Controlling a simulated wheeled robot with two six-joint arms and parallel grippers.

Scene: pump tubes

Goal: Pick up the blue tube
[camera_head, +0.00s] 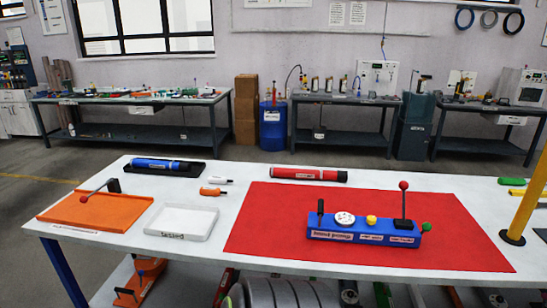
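The blue tube (157,164) lies on its side in a shallow black tray (191,173) near the back left of the white table. It has a darker band towards its right end. Neither of my grippers shows in this view, and nothing touches the blue tube except the tray.
On the white table (215,255), a red tube (305,173) lies right of the blue one. Two small marker-like items, one orange (212,192), lie between. An orange tray (95,208), white tray (182,222), red mat (270,235), blue lever device (365,228) and yellow post (527,205) stand nearer.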

